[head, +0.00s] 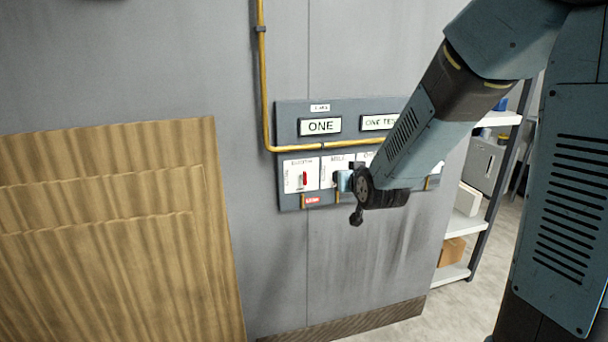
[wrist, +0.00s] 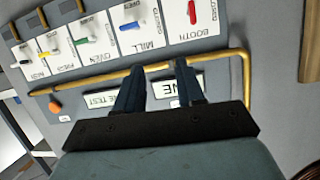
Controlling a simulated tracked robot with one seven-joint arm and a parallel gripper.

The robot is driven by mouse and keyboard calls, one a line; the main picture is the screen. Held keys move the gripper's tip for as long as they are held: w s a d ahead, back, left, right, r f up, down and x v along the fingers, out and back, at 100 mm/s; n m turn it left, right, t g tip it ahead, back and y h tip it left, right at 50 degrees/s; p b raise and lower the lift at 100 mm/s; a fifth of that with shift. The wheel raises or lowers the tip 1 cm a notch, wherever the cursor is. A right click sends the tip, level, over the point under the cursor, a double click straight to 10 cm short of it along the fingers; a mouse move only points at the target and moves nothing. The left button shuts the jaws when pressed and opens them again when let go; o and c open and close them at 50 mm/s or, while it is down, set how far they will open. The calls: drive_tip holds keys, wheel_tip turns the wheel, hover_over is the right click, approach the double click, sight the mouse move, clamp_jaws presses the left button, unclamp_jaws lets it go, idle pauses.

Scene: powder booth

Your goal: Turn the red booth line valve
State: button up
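The red booth valve handle (head: 305,179) stands upright on a white plate marked BOOTH at the left end of the wall panel's valve row. It also shows at the top of the wrist view (wrist: 192,12), where the picture is upside down. My gripper (head: 343,181) is in front of the panel, just right of the booth plate, over the mill plate. In the wrist view its two dark fingers (wrist: 158,68) are apart with nothing between them. They point toward the valve row and are clear of the red handle. Part of the row is hidden by my arm in the head view.
The wrist view shows green (wrist: 131,27), blue (wrist: 82,40) and yellow (wrist: 44,55) handles beside the red one. A yellow pipe (head: 263,90) runs down the wall and across the panel (head: 290,115). Shelving (head: 470,225) stands right; corrugated brown sheeting (head: 110,240) is left.

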sight(306, 174)
drive_tip(key=w+a+f+n+t+y, duration=0.1)
drive_tip(key=w+a+f+t+y, duration=0.2)
drive_tip(key=a+f, duration=0.35)
drive_tip(key=shift+t+h, duration=0.3)
drive_tip(key=shift+h, duration=0.2)
drive_tip(key=x, duration=1.3)
drive_tip(key=shift+w+a+r, duration=0.1)
drive_tip(key=shift+w+a, duration=0.1)
drive_tip(key=shift+a, duration=0.2)
clamp_jaws()
